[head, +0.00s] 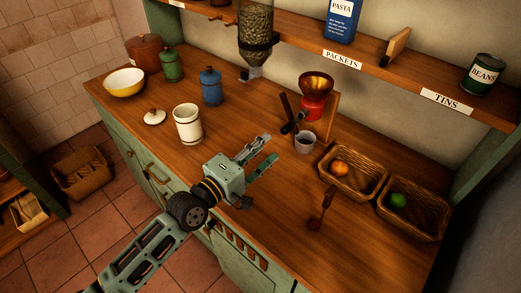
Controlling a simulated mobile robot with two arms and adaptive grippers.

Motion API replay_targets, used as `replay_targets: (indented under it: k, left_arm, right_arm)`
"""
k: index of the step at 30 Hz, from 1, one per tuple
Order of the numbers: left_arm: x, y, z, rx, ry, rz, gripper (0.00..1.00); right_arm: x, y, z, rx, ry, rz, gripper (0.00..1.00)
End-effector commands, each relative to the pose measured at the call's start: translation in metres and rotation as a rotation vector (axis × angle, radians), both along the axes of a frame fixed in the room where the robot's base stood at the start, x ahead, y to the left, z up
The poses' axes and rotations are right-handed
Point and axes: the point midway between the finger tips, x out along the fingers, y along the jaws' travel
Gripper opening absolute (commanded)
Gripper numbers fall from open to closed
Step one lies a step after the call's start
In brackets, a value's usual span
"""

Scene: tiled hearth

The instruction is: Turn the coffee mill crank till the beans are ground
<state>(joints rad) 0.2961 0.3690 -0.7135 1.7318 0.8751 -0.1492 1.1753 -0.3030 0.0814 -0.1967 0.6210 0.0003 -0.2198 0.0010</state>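The coffee mill (313,108) is red with a brass funnel hopper (316,83) and is fixed to an upright wooden board at the back of the counter. A dark crank with a black grip (293,122) sticks out at its front left. A small grey cup (305,142) stands on the counter below it. I cannot see into the hopper. My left gripper (271,148) is open and empty, its two fingers pointing at the mill from the lower left, apart from the crank and cup. My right gripper is out of view.
A bean dispenser (256,38) hangs from the shelf. A lidless cream canister (188,125) and its lid (154,117) stand left of my gripper. A dark red scoop (322,206) lies in front of two baskets, holding an orange fruit (340,168) and a green one (398,200).

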Motion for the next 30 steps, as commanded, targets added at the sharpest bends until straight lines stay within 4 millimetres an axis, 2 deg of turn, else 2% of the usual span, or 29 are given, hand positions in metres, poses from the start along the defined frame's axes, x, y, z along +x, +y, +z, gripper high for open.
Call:
replay_targets:
  k: [5,20,30]
  left_arm:
    - [0.013,-0.014,0.000,-0.001,-0.001,-0.001,0.34]
    - [0.048,-0.050,-0.001,0.000,-0.001,-0.002,0.34]
    - [0.049,-0.051,0.001,0.002,-0.001,-0.001,0.34]
  right_arm:
    - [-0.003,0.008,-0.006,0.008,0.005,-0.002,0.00]
    - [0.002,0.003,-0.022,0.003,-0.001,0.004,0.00]
    - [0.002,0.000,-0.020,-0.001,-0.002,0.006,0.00]
